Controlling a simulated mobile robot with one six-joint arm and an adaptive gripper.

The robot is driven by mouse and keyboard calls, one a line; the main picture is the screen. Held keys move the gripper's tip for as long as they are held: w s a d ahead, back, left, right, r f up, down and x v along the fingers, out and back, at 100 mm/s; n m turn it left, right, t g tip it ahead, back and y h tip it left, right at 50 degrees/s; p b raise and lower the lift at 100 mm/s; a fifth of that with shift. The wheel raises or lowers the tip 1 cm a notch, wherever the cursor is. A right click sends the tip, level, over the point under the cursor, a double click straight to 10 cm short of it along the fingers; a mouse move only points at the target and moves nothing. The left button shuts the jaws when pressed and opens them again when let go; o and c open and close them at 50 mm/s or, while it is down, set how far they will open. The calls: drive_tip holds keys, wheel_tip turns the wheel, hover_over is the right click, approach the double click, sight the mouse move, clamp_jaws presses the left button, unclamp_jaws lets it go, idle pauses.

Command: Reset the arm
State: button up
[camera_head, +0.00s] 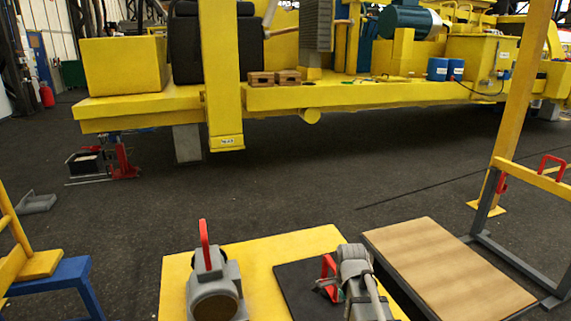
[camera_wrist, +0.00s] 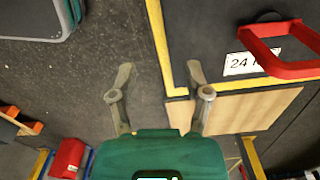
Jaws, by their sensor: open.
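My gripper (camera_wrist: 159,73) shows in the wrist view with its two grey fingers spread wide apart. It is open, and nothing sits between the fingers. Behind the fingers is its green body. Below the gap lie dark floor and a yellow-edged dark panel. I cannot clearly make out my gripper in the head view.
In the wrist view, a red handle (camera_wrist: 270,62) stands by a white label on the dark panel, right of my gripper. In the head view, a yellow machine (camera_head: 350,95) spans the back. A wood-topped platform (camera_head: 445,265) lies at right. Dark floor between is clear.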

drive_tip(key=s+f+n+b, duration=0.5)
drive_tip(key=s+n, duration=0.3)
drive_tip(key=n, duration=0.8)
wheel_tip(320, 180, up, 28)
drive_tip(key=p, duration=2.8)
